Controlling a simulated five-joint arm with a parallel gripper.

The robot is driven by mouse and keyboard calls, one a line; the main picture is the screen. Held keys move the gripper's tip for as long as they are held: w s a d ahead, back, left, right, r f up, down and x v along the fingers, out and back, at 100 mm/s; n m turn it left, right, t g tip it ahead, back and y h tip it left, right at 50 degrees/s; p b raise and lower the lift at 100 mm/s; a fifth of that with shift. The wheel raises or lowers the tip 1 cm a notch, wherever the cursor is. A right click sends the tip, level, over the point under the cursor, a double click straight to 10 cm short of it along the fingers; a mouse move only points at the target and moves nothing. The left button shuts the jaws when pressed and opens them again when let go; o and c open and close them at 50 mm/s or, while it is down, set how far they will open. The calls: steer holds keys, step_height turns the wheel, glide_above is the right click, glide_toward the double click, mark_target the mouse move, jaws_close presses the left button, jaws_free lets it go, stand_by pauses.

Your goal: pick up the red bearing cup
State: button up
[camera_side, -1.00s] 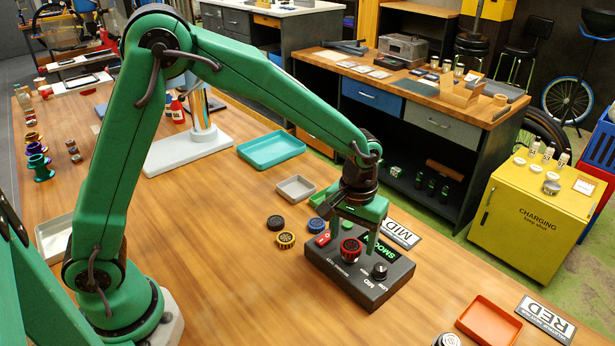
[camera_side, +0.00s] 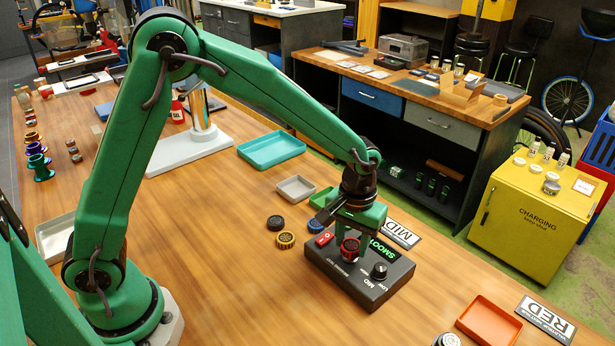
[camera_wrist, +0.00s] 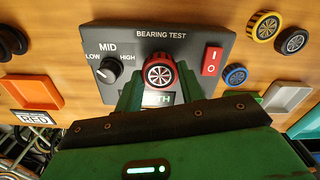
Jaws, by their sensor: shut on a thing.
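The red bearing cup (camera_side: 350,249) is at the middle of the dark bearing test box (camera_side: 330,277), upright, with its bearing facing up. My gripper (camera_side: 351,242) is over the box, its green fingers shut on the cup. In the wrist view the cup (camera_wrist: 159,74) sits between the two green fingers (camera_wrist: 157,92), with its ribbed red rim and bearing showing. Its lower part is hidden, so I cannot tell whether it touches the box. The box shows a MID knob (camera_wrist: 108,70) and a red switch (camera_wrist: 212,60).
Yellow (camera_side: 286,240), black (camera_side: 275,223) and blue (camera_side: 316,225) cups stand left of the box. A grey tray (camera_side: 296,188) and a green tray (camera_side: 320,198) lie behind. An orange tray (camera_side: 489,322) and RED sign (camera_side: 546,319) lie right. The table's front middle is clear.

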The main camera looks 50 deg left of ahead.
mark_target(352, 244)
steer(key=shift+r, duration=0.2)
steer(key=shift+r, duration=0.2)
step_height(352, 244, up, 3)
steer(key=shift+r, duration=0.1)
steer(key=s+d+r, duration=0.2)
steer(key=s, duration=0.1)
steer(key=s+d+r, duration=0.2)
steer(key=s+d, duration=0.1)
steer(key=s+d+r, duration=0.2)
steer(key=s+r, duration=0.1)
steer(key=shift+d, duration=0.25)
stand_by(0.6)
